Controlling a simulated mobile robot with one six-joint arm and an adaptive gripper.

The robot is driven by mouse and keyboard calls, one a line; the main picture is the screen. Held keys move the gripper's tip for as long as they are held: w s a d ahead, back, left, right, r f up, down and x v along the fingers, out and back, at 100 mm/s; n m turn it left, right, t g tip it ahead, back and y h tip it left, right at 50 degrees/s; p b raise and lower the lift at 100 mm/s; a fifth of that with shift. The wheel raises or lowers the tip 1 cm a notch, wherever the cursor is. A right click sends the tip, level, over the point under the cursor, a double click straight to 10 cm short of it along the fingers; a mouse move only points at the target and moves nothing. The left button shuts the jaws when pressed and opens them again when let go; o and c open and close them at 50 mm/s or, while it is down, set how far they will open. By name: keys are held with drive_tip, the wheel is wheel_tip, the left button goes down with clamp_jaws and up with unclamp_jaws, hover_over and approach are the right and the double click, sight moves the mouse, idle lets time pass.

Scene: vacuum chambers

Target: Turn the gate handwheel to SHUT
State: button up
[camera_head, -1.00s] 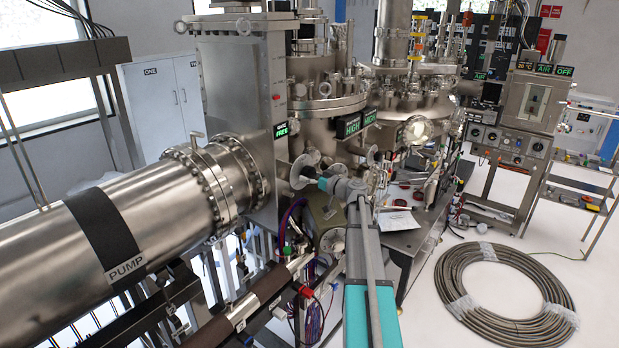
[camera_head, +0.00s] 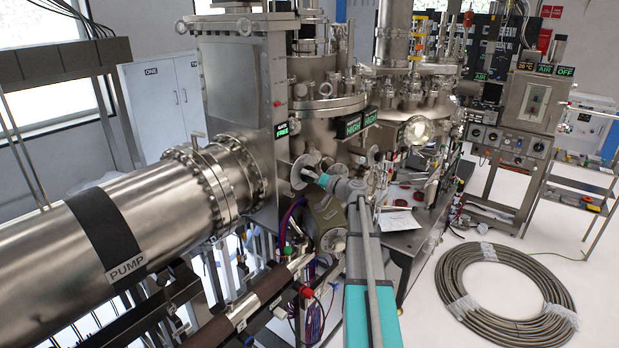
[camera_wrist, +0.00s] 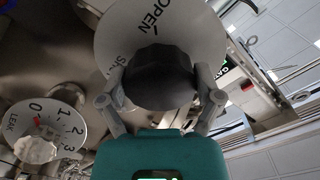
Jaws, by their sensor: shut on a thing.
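The gate handwheel (camera_wrist: 158,78) is a dark, lobed knob in the wrist view. It sits in front of a round pale plate (camera_wrist: 185,25) lettered OPEN and, at its lower left, SHUT, which is partly hidden. My gripper (camera_wrist: 160,100) has a finger on each side of the handwheel and is shut on it. I cannot see a pointer on the wheel. In the head view my gripper (camera_head: 312,178) reaches the pale disc (camera_head: 303,167) beside the gate housing, and hides the wheel. The gate sign (camera_head: 281,130) there reads GATE FREE.
A LEAK dial (camera_wrist: 45,128) numbered from 0 sits close left of my gripper in the wrist view. The PUMP pipe (camera_head: 130,230) fills the left of the head view. A bench (camera_head: 415,240) with papers stands right of my arm. A hose coil (camera_head: 505,295) lies on the floor.

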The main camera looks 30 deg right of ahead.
idle(0.4)
drive_tip(key=o, duration=0.9)
drive_tip(key=shift+f, duration=0.1)
drive_tip(key=shift+s, duration=0.15)
drive_tip(key=v, duration=1.1)
drive_tip(key=shift+s+d, duration=0.2)
drive_tip(key=shift+s, duration=0.15)
